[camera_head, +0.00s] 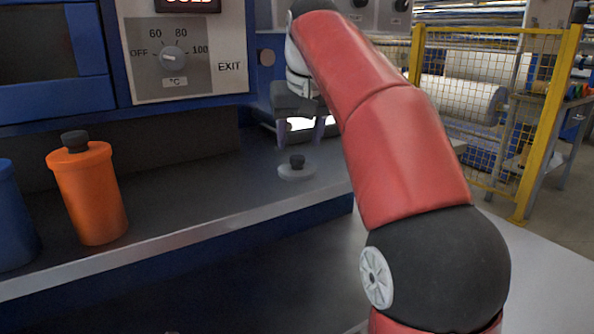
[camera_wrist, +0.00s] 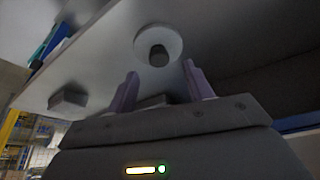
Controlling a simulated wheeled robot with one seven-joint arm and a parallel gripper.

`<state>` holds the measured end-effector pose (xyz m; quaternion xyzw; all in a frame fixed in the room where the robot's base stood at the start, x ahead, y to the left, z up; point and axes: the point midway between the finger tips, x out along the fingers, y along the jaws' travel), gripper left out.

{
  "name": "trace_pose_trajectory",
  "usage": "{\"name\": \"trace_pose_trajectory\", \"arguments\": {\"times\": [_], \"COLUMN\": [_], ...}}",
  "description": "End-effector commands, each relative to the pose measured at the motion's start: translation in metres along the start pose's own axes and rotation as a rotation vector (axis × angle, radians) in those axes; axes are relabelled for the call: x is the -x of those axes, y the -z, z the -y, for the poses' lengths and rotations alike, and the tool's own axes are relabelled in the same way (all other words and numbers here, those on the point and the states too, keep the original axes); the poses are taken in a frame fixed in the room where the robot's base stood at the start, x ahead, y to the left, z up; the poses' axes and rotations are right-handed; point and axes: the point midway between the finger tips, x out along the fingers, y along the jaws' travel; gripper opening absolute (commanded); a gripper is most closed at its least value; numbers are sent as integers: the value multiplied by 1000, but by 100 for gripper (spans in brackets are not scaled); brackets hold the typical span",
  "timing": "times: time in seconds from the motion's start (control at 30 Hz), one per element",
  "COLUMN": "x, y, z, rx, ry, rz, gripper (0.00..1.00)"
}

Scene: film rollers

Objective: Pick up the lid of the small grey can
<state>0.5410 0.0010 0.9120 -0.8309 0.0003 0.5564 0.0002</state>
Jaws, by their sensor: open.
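The grey lid (camera_head: 296,174) is a pale flat disc with a dark knob on top. It appears to lie on the grey shelf, and I see no grey can body under it. It also shows in the wrist view (camera_wrist: 152,37), just ahead of the fingertips and roughly centred between them. My gripper (camera_head: 301,135) is open, with two purple-grey fingers apart and nothing between them. In the wrist view my gripper (camera_wrist: 160,76) points toward the lid without touching it. In the head view the fingers are just above and behind the lid.
An orange can (camera_head: 88,190) with a dark knob and a blue can (camera_head: 14,225) stand to the left on the shelf (camera_head: 200,200). A blue machine with a dial panel (camera_head: 172,60) rises behind. A yellow mesh fence (camera_head: 490,110) is at right. The shelf between orange can and lid is clear.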

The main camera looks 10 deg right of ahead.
Motion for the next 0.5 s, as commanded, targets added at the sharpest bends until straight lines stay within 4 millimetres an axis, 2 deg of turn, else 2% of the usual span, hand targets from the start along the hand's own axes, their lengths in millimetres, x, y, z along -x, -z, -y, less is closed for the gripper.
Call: {"name": "trace_pose_trajectory", "arguments": {"times": [0.3,0.5], "x": [-45,-48], "y": [-2,0], "z": [-2,-2], "rx": [0,0], "ry": [0,0], "rz": [1,-2], "gripper": [51,51]}}
